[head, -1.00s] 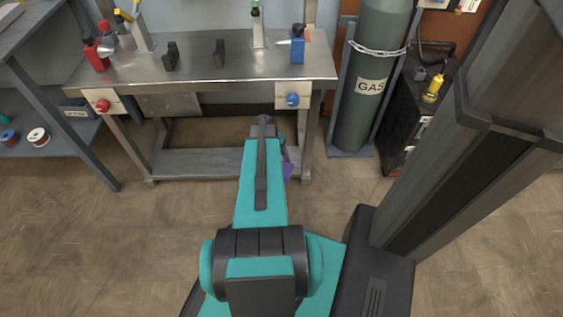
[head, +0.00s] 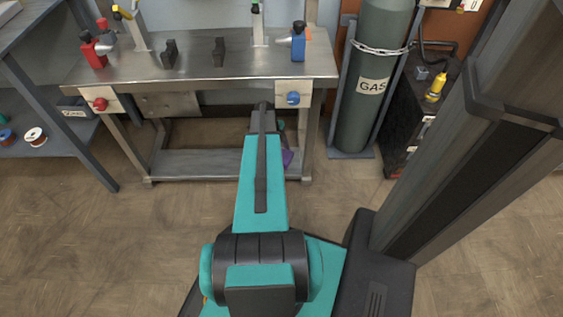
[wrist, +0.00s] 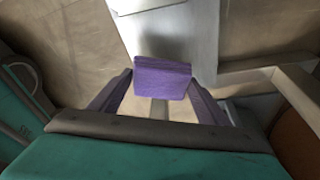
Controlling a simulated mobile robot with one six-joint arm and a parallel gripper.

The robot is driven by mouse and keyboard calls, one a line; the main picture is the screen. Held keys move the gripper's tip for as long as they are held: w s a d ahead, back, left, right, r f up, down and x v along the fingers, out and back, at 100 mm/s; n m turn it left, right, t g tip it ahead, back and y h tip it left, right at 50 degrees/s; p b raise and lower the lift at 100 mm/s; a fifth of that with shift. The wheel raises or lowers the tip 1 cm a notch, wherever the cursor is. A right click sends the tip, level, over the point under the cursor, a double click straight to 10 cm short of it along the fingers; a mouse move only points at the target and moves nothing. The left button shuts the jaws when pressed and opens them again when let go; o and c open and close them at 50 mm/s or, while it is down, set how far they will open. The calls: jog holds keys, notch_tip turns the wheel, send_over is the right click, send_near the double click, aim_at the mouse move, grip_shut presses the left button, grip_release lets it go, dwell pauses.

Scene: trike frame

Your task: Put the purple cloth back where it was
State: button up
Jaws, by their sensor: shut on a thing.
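The purple cloth (wrist: 162,78) is in my gripper (wrist: 160,93), between its two fingers in the wrist view. The gripper is shut on it. The cloth looks like a small folded rectangle, and a pale metal surface (wrist: 180,38) lies beyond it with a dark shadow. In the head view a bit of the cloth (head: 287,157) shows to the right of my arm, in front of the workbench's lower shelf (head: 200,163). My arm hides most of the gripper there. I cannot tell whether the cloth touches anything below.
The metal workbench top (head: 200,72) holds a red bottle (head: 93,50), a blue bottle (head: 298,42) and dark holders (head: 219,50). Red and blue knobs (head: 293,98) are on its front. A gas cylinder (head: 372,75) stands at the right. The floor in front is clear.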

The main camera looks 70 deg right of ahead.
jog(key=shift+f, duration=0.1)
jog(key=shift+f+b, duration=0.95)
jog(key=shift+f, duration=0.7)
jog(key=shift+f, duration=0.1)
jog(key=o, duration=1)
jog(key=p+v, duration=0.4)
jog(key=v, duration=0.8)
jog(key=shift+p, duration=0.4)
